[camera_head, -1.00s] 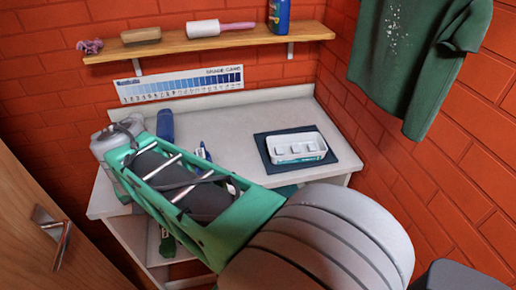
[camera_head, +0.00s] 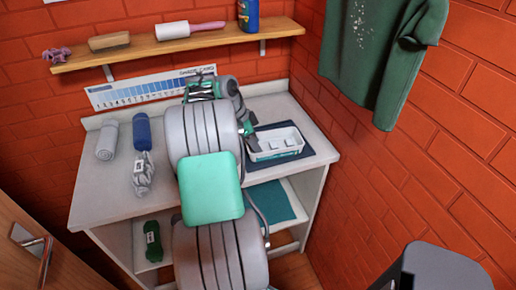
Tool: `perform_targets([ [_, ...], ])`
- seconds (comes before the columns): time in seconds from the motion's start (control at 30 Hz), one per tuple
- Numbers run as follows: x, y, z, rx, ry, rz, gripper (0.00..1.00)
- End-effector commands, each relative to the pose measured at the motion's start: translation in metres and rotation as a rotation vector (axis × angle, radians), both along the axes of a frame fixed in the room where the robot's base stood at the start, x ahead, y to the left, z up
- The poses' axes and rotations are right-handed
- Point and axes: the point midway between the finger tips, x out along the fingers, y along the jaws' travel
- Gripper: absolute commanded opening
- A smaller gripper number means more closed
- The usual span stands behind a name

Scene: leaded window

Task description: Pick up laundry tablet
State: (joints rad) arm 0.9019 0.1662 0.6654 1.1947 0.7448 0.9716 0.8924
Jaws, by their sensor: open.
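A white open tray (camera_head: 291,149) sits on a dark blue mat (camera_head: 303,153) at the right of the worktop. Pale square laundry tablets (camera_head: 279,143) lie in it; two show, and its left end is partly covered by my gripper. My gripper (camera_head: 251,141), grey and green, reaches down from my arm at the left end of the tray. It is open. Its fingertips are small and partly hidden, so I cannot tell whether they touch the tray or a tablet.
The worktop (camera_head: 95,190) also holds a grey roll (camera_head: 107,139), a blue roll (camera_head: 143,130) and a grey patterned bundle (camera_head: 143,174). A wall shelf (camera_head: 180,45) with several items is above. A green shirt (camera_head: 380,55) hangs right. A wooden door (camera_head: 25,270) is lower left.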

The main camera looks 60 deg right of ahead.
Motion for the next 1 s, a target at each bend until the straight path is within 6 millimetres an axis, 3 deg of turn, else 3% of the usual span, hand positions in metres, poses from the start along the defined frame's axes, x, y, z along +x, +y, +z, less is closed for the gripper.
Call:
perform_targets([
  [0.27,-0.0013,-0.0015,-0.0061,0.000,-0.002,0.002,0.47],
  [0.83,-0.0009,-0.0012,-0.0057,0.000,-0.001,0.003,0.01],
  [1.0,-0.0008,-0.0013,-0.0056,0.000,-0.001,0.003,0.00],
])
